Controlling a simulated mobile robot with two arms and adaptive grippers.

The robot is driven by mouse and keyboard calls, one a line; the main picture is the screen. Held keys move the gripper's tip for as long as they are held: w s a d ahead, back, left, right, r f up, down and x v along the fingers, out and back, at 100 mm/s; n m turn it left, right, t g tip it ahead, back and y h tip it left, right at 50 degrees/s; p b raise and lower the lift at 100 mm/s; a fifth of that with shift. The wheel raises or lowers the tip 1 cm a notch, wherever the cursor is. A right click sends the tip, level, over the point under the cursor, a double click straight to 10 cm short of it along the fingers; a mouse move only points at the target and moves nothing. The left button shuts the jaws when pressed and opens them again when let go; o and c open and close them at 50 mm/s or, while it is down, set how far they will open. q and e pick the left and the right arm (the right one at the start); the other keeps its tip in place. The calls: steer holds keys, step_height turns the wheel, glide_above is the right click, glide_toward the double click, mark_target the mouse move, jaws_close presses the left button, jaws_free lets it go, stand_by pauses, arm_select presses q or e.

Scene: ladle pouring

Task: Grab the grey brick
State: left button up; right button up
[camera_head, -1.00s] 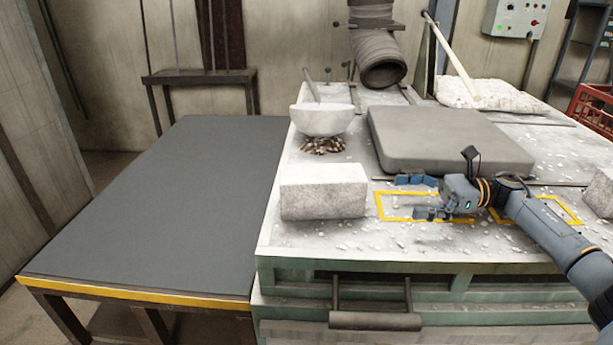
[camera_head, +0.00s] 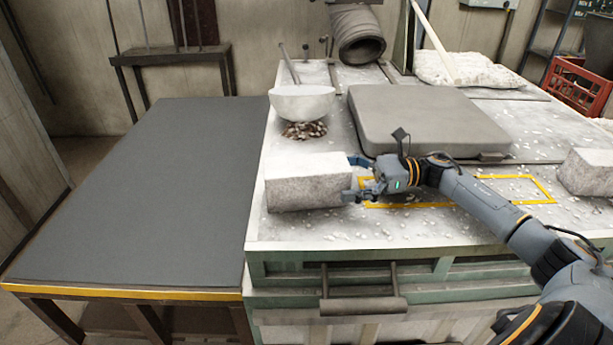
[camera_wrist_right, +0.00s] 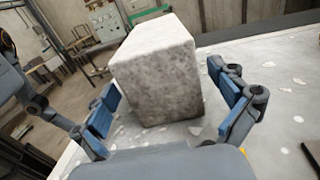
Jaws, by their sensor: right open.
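The grey brick (camera_head: 306,181) is a rough, pale block lying on the left part of the white worktop. My right gripper (camera_head: 352,180) is open at the brick's right end. In the right wrist view, the brick (camera_wrist_right: 162,75) stands between the two blue-padded fingers (camera_wrist_right: 165,112), with a visible gap on the right side. I cannot tell whether the left finger touches it. A second similar brick (camera_head: 588,172) lies at the right edge of the worktop. My left gripper is not in view.
A white bowl (camera_head: 302,103) with a ladle handle sits above brown lumps behind the brick. A thick grey slab (camera_head: 425,118) lies behind my right arm. Yellow outlines (camera_head: 520,178) mark the worktop (camera_head: 400,228). The dark table (camera_head: 150,190) at left is bare.

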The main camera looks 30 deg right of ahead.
mark_target(318, 176)
steer(key=p+x, duration=0.1)
steer(key=x, duration=0.1)
steer(key=r+p+x, duration=0.1)
steer(key=p+x, duration=0.1)
steer(key=shift+w+a, duration=0.1)
steer(key=shift+w, duration=0.05)
steer(key=shift+w+a+f, duration=0.15)
steer(key=shift+a+f, duration=0.1)
steer(key=shift+a, duration=0.05)
steer(key=shift+d, duration=0.1)
steer(key=c, duration=1.8)
steer(key=shift+r, duration=0.15)
steer(key=shift+c, duration=0.6)
